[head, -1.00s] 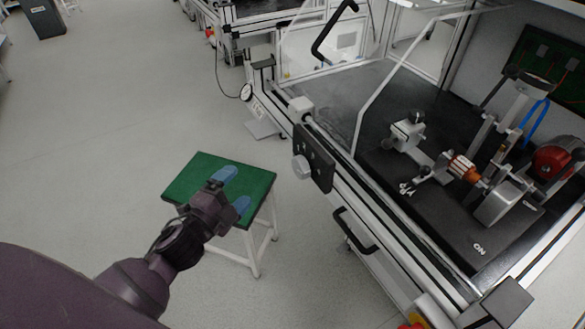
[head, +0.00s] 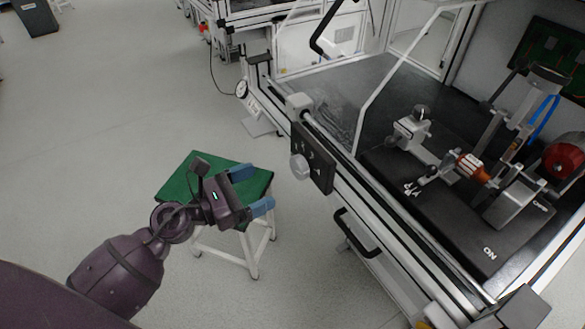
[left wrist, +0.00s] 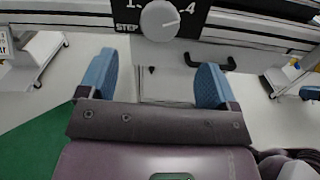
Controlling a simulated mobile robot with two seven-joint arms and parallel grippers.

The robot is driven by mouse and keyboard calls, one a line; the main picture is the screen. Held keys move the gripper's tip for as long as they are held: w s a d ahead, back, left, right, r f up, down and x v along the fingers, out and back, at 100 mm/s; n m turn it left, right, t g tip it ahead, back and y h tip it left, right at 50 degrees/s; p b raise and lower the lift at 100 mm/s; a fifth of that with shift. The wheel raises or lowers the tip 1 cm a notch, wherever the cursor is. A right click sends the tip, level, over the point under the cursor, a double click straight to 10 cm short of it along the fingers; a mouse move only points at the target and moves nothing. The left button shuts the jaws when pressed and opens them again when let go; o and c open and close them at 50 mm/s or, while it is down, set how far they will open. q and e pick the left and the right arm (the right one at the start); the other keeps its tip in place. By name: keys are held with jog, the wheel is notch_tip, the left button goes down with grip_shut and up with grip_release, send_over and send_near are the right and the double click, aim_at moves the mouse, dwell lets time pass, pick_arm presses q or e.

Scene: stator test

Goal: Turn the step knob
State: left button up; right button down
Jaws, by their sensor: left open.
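The step knob (head: 300,167) is a round light-grey dial on a black panel (head: 322,173) at the front of the workbench. In the left wrist view the knob (left wrist: 160,20) is at the top centre, above and beyond the fingers, with the word STEP and a 4 on the panel beside it. My left gripper (head: 252,190) is open and empty, its blue fingers pointing right toward the bench. It is to the left of the knob and lower in the head view, apart from it. The gripper (left wrist: 153,82) also shows in the left wrist view.
A green-topped stool (head: 180,188) stands below my left gripper. A black handle (head: 356,232) sticks out from the bench front, below the panel. A test rig (head: 470,170) stands on the bench behind a raised clear guard. Open floor lies to the left.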

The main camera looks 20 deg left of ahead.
aim_at(295, 170)
pick_arm(q)
jog(key=p+x, duration=0.1)
jog(key=x, duration=0.8)
jog(key=shift+c, duration=0.3)
